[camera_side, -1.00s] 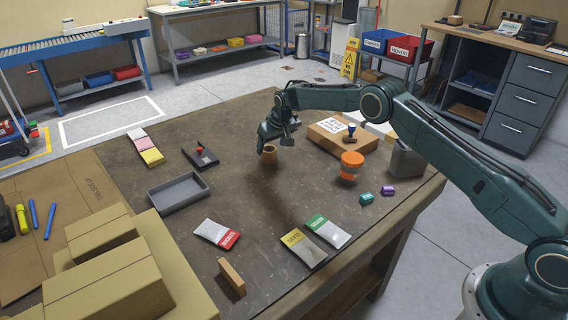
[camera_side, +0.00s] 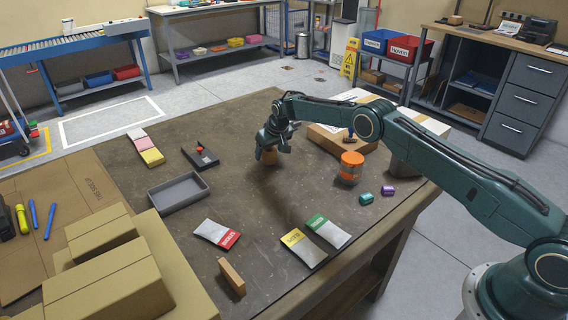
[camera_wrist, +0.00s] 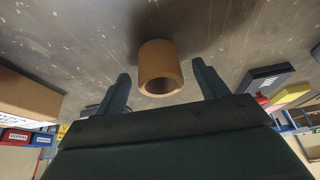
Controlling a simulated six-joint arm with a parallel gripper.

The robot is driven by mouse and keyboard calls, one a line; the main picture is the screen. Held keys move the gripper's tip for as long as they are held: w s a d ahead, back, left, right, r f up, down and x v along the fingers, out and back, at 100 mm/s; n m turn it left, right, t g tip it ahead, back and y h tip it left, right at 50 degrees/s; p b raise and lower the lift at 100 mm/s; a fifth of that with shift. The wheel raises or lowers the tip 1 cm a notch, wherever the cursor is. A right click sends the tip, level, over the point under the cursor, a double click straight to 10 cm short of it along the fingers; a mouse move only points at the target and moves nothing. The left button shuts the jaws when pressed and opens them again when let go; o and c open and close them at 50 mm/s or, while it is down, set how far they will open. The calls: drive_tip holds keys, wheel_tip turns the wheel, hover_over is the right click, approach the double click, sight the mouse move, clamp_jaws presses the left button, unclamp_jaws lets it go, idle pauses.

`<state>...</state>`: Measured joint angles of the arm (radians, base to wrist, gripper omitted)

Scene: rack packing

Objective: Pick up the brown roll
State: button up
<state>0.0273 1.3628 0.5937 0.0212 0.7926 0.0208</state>
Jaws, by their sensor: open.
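My gripper holds nothing.
A cardboard box (camera_side: 325,138) lies behind and to the right of the roll. An orange jar (camera_side: 350,168) stands to the right. A black device (camera_side: 200,157) and a grey tray (camera_side: 178,193) lie to the left. The table (camera_side: 262,220) in front of the roll is bare.

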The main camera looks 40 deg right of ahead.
sight(270, 149)
drive_tip(key=shift+c, duration=0.4)
drive_tip(key=c, duration=1)
drive_tip(key=shift+r, duration=0.15)
wheel_tip(270, 149, up, 10)
